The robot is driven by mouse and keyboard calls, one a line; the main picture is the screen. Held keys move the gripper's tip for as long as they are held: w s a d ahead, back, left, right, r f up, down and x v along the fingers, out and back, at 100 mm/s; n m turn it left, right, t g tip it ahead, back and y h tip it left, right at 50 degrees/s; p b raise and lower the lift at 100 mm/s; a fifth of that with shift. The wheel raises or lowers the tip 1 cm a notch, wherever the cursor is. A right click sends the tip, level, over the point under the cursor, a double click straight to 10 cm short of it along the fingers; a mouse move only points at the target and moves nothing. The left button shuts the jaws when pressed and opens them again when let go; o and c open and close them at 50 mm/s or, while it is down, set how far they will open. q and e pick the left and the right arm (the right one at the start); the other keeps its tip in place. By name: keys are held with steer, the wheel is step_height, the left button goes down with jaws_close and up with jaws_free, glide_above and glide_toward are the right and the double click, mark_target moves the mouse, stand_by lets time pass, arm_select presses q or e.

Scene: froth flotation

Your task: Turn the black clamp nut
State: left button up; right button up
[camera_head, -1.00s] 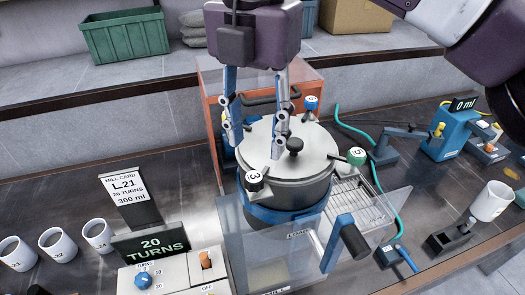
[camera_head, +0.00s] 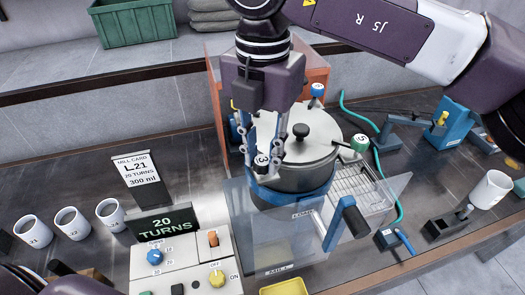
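The black clamp nut (camera_head: 262,160), marked 3, sits at the front left rim of the round grey lid (camera_head: 312,145) on the mill pot. My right gripper (camera_head: 262,167) points down over that rim, its fingers on either side of the nut. I cannot tell whether the fingers press on the nut or stand just clear of it. The green nut (camera_head: 360,143), marked 5, is at the lid's right and the blue nut (camera_head: 317,90) at the back. A black knob (camera_head: 300,131) stands at the lid's centre.
A clear guard panel (camera_head: 385,205) and a blue lever with a black handle (camera_head: 354,219) stand in front of the pot. The control box (camera_head: 190,262) and the "20 TURNS" display (camera_head: 162,225) are at front left. Several white mugs (camera_head: 72,222) stand left; another mug (camera_head: 490,190) stands right.

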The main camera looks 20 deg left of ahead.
jaws_close()
steer(key=shift+n+b, duration=0.5)
steer(key=shift+f+n+b, duration=0.15)
steer(key=shift+n+b, duration=0.6)
steer(key=shift+n, duration=0.35)
steer(key=n+b, duration=0.1)
steer(key=n, duration=0.1)
steer(key=shift+n, duration=0.4)
steer(key=n+b, duration=0.1)
steer(key=n, duration=0.3)
arm_select(q)
step_height(320, 180, down, 4)
steer(key=shift+w+d+f, duration=0.1)
steer(key=shift+d+f, duration=0.05)
steer(key=shift+f, duration=0.05)
arm_select(e)
steer(key=n, duration=0.6)
steer(key=shift+r, duration=0.2)
